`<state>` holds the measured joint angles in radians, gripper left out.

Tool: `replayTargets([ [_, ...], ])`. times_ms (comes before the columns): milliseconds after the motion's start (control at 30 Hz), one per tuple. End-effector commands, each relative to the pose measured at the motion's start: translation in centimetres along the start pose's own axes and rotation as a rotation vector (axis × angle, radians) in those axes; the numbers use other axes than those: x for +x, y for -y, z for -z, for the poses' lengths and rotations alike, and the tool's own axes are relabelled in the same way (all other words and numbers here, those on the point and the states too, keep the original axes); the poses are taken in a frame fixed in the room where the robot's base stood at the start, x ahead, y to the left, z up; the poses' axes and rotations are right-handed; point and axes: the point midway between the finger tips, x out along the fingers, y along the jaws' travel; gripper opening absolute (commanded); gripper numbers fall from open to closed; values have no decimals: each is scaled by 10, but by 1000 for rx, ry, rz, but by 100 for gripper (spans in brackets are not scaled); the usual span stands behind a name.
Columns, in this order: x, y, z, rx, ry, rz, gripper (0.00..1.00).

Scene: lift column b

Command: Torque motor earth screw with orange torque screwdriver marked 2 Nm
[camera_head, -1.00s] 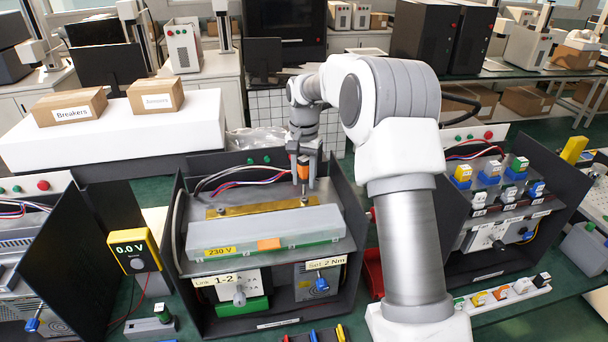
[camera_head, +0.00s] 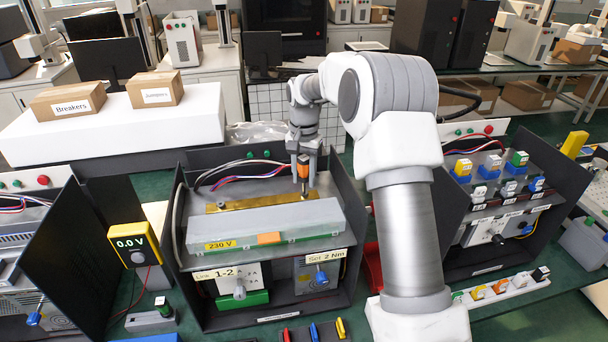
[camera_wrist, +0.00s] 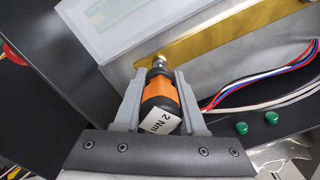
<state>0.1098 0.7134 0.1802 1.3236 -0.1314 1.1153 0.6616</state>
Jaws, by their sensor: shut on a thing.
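My gripper (camera_head: 304,172) is shut on the orange and black torque screwdriver (camera_head: 303,160). In the wrist view the screwdriver (camera_wrist: 160,95) sits between the two grey fingers, its label reading "2 Nm". Its tip points at a screw (camera_wrist: 158,62) at the edge of the brass bar (camera_wrist: 200,40); I cannot tell whether the tip is seated in it. In the head view the brass bar (camera_head: 240,206) lies along the top of the middle open cabinet, behind a long grey cover (camera_head: 262,226). The screwdriver stands about upright over the bar's right end.
A "Set 2 Nm" label (camera_head: 325,257) and a "Link 1-2" label (camera_head: 217,272) are on the cabinet front. A yellow meter (camera_head: 134,247) reads 0.0 V. Dark side panels (camera_head: 341,215) flank the cabinet. Red, blue and white wires (camera_head: 240,176) run behind the bar.

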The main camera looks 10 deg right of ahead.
Motion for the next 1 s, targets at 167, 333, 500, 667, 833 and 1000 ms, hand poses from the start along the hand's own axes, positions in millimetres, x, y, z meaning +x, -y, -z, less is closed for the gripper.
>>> replayTargets([
  [167,1,0,0,0,0,0,0],
  [333,1,0,0,0,0,0,0],
  [500,4,0,0,0,0,0,44],
  [667,3,0,0,0,0,0,72],
  [833,3,0,0,0,0,0,75],
  [1000,2,0,0,0,-1,0,75],
])
